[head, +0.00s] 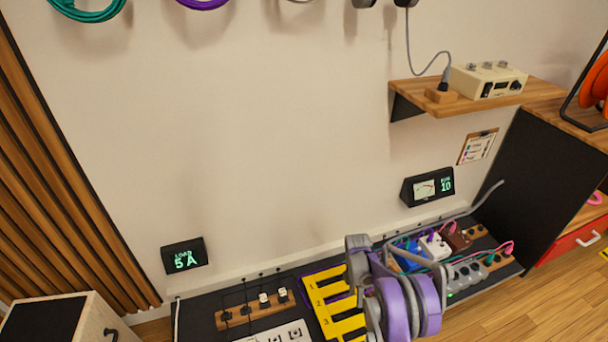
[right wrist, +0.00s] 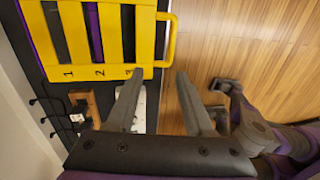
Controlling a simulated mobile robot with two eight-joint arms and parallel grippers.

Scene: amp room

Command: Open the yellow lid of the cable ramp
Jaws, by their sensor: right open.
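The yellow lid (head: 313,290) is a slatted panel marked 1, 2, 3 with dark slots between its bars. It lies flat over the dark, purple-edged ramp at the bottom middle of the head view. In the right wrist view the lid (right wrist: 112,72) fills the upper left, with its yellow loop handle (right wrist: 171,40) along the side near number 3. My right gripper (right wrist: 158,77) is open and empty, its fingertips short of the lid's numbered edge and handle; contact is not visible. In the head view my right arm hides part of the lid and its handle.
A wooden power strip (head: 252,313) with plugs lies left of the lid. Plugs, cables and a grey strip (head: 468,275) crowd the right. A speaker-like cabinet (head: 70,322) stands at lower left.

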